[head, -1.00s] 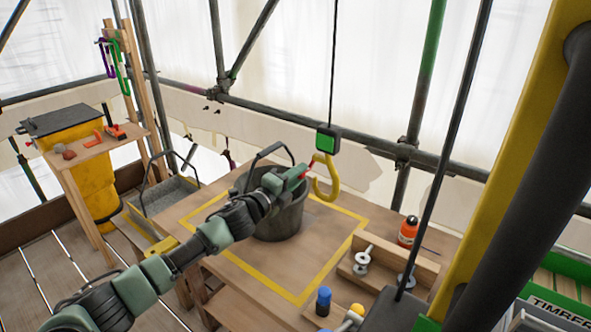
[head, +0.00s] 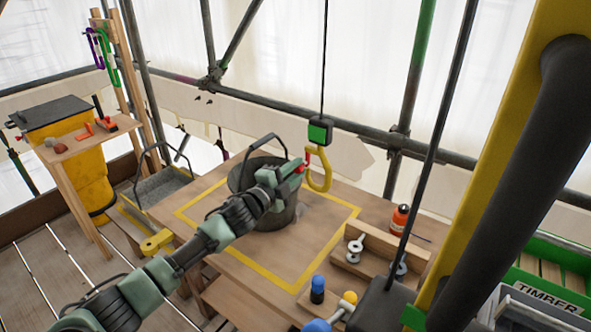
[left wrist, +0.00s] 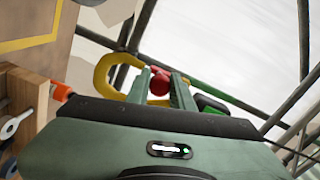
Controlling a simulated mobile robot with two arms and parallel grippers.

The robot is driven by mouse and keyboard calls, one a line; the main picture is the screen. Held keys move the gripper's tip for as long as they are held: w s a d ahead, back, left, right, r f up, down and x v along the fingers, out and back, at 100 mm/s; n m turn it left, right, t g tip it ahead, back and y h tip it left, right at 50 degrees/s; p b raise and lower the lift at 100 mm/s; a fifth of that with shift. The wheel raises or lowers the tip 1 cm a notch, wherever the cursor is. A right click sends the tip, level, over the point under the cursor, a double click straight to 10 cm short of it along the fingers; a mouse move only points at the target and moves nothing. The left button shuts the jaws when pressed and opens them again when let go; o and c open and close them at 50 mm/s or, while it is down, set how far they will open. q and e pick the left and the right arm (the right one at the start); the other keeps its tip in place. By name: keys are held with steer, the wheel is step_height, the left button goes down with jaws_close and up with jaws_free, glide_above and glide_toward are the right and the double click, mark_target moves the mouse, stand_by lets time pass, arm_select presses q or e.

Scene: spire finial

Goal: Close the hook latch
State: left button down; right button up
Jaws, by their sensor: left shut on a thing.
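A yellow hook (head: 321,174) hangs from a black block with a green face (head: 318,131) on a dark cable, above the right rim of a dark bucket. A small red latch piece (head: 307,158) sits at the hook's upper left, by its mouth. My left gripper (head: 299,167) reaches in from the left and is shut at this red piece. In the left wrist view a rounded red end (left wrist: 160,82) sits between the two fingers, in front of the yellow hook (left wrist: 110,72). Whether the latch spans the mouth cannot be told. My right gripper is out of view.
The bucket (head: 270,214) stands on a wooden table (head: 225,262) inside a yellow taped square. An orange bottle (head: 400,219), a wooden holder (head: 385,245) and a blue-capped bottle (head: 318,290) are at the right. A yellow post (head: 500,130) stands close on the right.

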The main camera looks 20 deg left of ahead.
arm_select(q)
steer(key=c, duration=1.2)
jaws_free()
steer(key=b+v, duration=0.1)
steer(key=v, duration=0.6)
steer(key=shift+s+b, duration=0.35)
steer(key=shift+a, duration=0.1)
